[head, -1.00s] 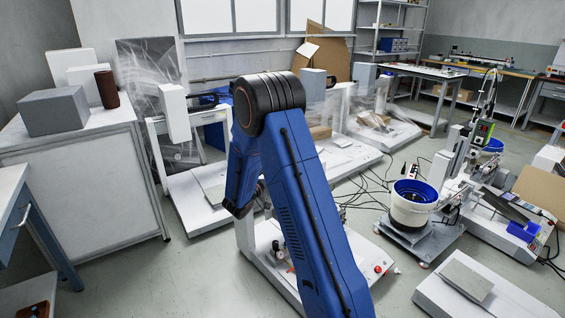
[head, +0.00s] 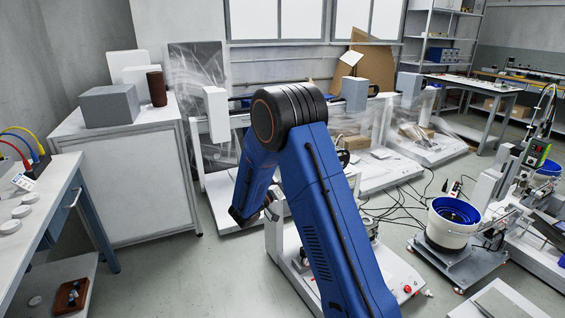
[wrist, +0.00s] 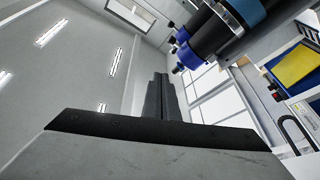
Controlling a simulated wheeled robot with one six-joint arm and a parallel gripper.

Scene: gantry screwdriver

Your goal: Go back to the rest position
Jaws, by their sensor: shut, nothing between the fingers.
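My gripper (wrist: 163,95) shows in the wrist view as two dark fingers pressed together, with nothing between them. The wide grey block below them fills the bottom of that view. The fingers point toward the grey ceiling and wall with strip lights and a window. In the head view my blue arm is folded, with its black elbow high and the forearm hanging down behind it. I cannot make out the fingers there.
A grey box (head: 109,106) and a brown cylinder (head: 157,88) stand on the white cabinet (head: 140,165) at left. A workbench (head: 62,203) with colored cables is nearer. The white bucket (head: 453,222) stands right. Bare floor (head: 190,270) lies between. A yellow panel (wrist: 299,65) shows in the wrist view.

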